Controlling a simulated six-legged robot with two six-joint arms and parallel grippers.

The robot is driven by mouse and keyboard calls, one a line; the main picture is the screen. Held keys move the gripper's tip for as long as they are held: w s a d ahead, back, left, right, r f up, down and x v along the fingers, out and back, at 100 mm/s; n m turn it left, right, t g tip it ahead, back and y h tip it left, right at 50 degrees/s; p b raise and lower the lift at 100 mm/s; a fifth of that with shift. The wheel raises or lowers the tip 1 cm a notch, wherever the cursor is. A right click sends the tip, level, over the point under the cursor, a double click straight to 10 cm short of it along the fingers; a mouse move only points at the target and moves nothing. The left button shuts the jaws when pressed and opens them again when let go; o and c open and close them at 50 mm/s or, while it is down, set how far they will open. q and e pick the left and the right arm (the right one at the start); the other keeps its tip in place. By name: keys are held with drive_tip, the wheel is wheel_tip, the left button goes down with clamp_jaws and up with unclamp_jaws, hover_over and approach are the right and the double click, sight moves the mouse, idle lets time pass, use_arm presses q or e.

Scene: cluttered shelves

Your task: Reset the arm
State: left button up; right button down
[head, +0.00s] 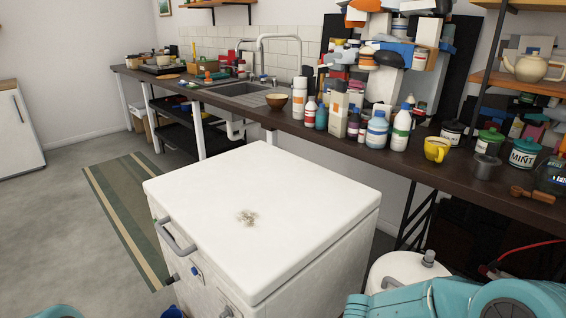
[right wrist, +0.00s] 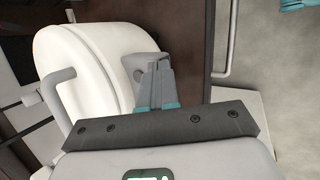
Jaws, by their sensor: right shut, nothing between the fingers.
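My right gripper (right wrist: 157,82) shows in the right wrist view. Its two grey fingers are together with nothing between them. A white rounded body (right wrist: 85,70) with a grey bar handle lies beyond and beside the fingers; I cannot tell whether they touch it. In the head view only teal links of my right arm (head: 480,300) show at the bottom right, and its gripper is out of that picture. A small teal part of mine shows at the bottom left edge. My left gripper is not in view.
A white chest (head: 265,215) with a grey handle stands in front. Behind it a long dark counter (head: 225,101) carries bottles, a yellow mug (head: 436,149), jars and a sink (head: 243,92). A white round tank (head: 405,272) stands beside my right arm. Free floor lies left, with a striped rug (head: 125,215).

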drive_tip(key=s+a+f+m+g+y, duration=0.1)
drive_tip(key=s+a+f+m+y, duration=0.85)
drive_tip(key=s+a+f, duration=0.7)
drive_tip(key=a+p+v, duration=0.2)
drive_tip(key=p+v, duration=0.8)
drive_tip(key=a+r+p+v, duration=0.1)
drive_tip(key=a+p+v, duration=0.1)
drive_tip(key=p+v, duration=0.7)
drive_tip(key=shift+w+r+m+y+p, duration=0.35)
drive_tip(key=shift+r+p, duration=0.15)
drive_tip(key=shift+p, duration=0.4)
drive_tip(key=shift+f, duration=0.1)
